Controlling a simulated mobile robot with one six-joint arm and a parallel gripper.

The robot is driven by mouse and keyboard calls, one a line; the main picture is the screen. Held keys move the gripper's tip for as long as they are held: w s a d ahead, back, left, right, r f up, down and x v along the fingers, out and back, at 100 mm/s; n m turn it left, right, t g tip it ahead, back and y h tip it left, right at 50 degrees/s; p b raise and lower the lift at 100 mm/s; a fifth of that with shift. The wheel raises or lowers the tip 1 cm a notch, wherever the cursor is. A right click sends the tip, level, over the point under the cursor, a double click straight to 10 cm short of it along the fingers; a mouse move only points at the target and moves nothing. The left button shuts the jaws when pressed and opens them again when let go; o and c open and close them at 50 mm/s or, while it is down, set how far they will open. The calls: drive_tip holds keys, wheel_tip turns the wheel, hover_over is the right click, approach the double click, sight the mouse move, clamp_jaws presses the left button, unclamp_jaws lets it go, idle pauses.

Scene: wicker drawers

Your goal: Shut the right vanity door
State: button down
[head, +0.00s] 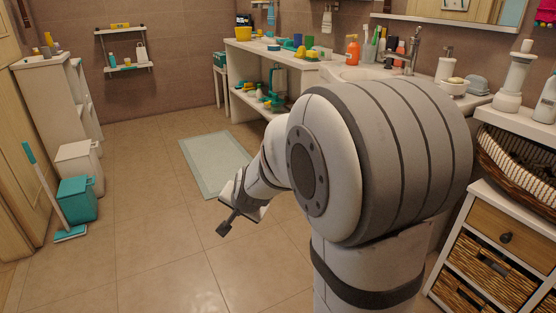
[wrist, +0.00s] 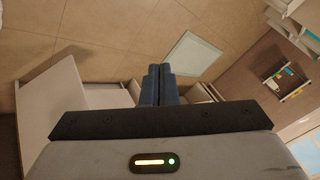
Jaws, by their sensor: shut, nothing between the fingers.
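The vanity with the white sink (head: 347,74) stands along the right wall in the head view. Its front and doors are hidden there behind my arm. In the wrist view a pale flat panel (wrist: 48,105) stands out at the left, apart from my fingers. It looks like an open vanity door, but I cannot tell for certain which one. My gripper (head: 226,226) is low over the floor in front of the vanity. In the wrist view its two dark fingers (wrist: 157,72) are together and empty.
A pale green mat (head: 213,163) lies on the tiles beyond my gripper. A wicker drawer unit (head: 495,255) stands at the right. A teal bin (head: 78,198) and a broom (head: 50,190) are at the left. The floor between is clear.

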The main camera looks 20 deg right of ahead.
drive_tip(key=w+d+f+m+t+h+p, duration=0.1)
drive_tip(key=w+d+f+m+t+h, duration=0.25)
drive_tip(key=w+d+m+h, duration=0.75)
drive_tip(key=s+d+f+m+g+h+p, duration=0.1)
drive_tip(key=d+f+m+g+h, duration=0.3)
drive_tip(key=d+m, duration=0.35)
drive_tip(key=s+d+f+m+g+h, duration=0.1)
drive_tip(key=d+f+m+g+h, duration=0.2)
drive_tip(key=d+m, duration=0.45)
drive_tip(key=w+d+n+b, duration=0.1)
drive_tip(key=w+d+b, duration=0.2)
drive_tip(key=d, duration=1)
drive_tip(key=shift+w+d+n+b, duration=0.25)
drive_tip(key=shift+w+n+b, duration=0.15)
drive_tip(key=shift+w, duration=0.8)
